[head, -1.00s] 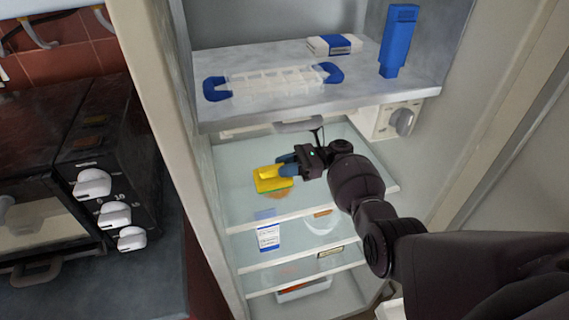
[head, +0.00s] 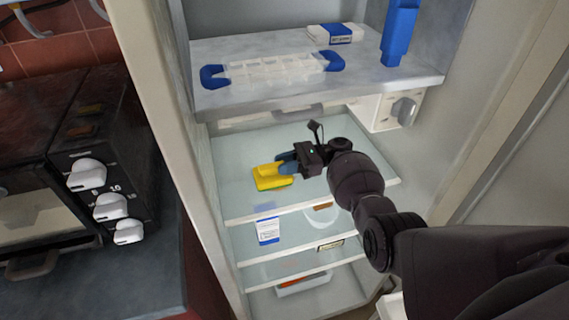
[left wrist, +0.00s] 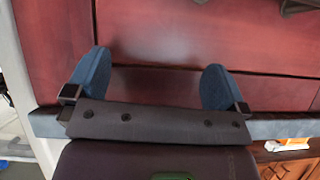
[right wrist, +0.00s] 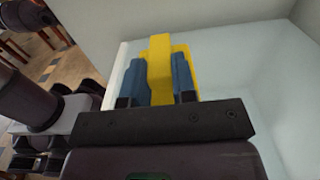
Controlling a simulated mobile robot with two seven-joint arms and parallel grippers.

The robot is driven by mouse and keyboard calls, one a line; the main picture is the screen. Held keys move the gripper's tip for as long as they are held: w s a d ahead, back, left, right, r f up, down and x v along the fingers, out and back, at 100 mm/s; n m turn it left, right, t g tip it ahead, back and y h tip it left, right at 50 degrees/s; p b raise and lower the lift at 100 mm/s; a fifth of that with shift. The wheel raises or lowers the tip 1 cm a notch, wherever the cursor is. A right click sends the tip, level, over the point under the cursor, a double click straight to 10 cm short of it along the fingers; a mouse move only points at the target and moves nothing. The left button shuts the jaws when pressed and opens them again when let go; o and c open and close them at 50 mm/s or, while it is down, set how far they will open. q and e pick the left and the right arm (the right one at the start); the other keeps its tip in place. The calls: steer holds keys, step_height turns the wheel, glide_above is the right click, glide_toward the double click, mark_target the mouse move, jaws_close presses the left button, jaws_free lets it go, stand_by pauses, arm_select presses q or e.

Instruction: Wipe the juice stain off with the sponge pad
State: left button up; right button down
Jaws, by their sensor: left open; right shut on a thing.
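My right gripper (head: 283,166) is shut on the raised grip; the right wrist view shows the yellow grip (right wrist: 160,65) between the blue fingers. No juice stain shows on the visible glass now; the area under the pad is hidden. My left gripper (left wrist: 153,82) is open and empty, facing a dark red panel (left wrist: 155,45), away from the shelf.
Above the glass shelf, a grey shelf (head: 440,79) holds an ice tray (head: 270,68), a blue-and-white box (head: 335,34) and a blue bottle (head: 399,32). A dial box (head: 385,112) is at the back right. Lower shelves hold a labelled carton (head: 268,230). An oven (head: 50,180) stands left.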

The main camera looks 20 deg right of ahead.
steer(key=shift+f, duration=0.4)
steer(key=shift+f+b, duration=0.2)
steer(key=shift+b, duration=0.1)
stand_by(0.7)
steer(key=shift+f, duration=0.1)
stand_by(0.7)
stand_by(0.8)
steer(key=shift+f, duration=0.2)
stand_by(0.6)
steer(key=shift+d, duration=0.15)
